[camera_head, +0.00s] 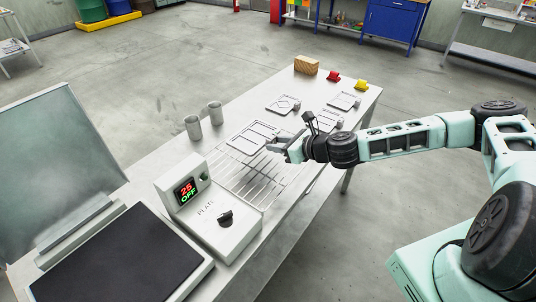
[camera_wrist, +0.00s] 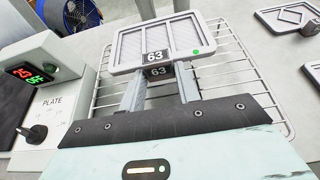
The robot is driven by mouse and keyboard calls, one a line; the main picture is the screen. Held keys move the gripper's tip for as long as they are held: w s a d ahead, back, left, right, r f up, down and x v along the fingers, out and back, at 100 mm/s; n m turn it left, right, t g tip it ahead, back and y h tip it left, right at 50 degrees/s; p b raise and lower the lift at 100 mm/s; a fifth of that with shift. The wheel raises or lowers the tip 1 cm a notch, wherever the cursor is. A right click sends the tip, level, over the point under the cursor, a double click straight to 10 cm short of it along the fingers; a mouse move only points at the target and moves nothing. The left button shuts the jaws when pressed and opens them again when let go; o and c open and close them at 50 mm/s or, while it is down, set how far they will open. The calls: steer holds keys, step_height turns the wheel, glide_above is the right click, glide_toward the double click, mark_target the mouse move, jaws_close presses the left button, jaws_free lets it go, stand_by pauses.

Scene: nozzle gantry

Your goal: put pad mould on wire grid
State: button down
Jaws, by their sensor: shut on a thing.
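My gripper (camera_wrist: 159,75) is shut on the mould's tagged handle; in the head view my gripper (camera_head: 279,147) is at the mould's near right side. The wire grid (camera_head: 246,183) is a rack of thin metal bars on the bench. In the wrist view the mould overlaps the grid (camera_wrist: 105,87), at its far part. I cannot tell whether it touches the bars. The mould hides part of the grid.
A hot plate with a control box (camera_head: 207,205) reading 25 OFF stands at the near left. Two grey cups (camera_head: 204,120) stand left of the grid. Other moulds, including a diamond-patterned one (camera_head: 284,104), lie farther along the bench, with a wooden block (camera_head: 306,65) beyond.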

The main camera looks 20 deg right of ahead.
mark_target(278, 165)
steer(key=shift+f+p, duration=0.65)
steer(key=shift+f, duration=2.6)
steer(key=shift+f, duration=0.2)
steer(key=c, duration=1)
jaws_free()
steer(key=shift+r, duration=0.15)
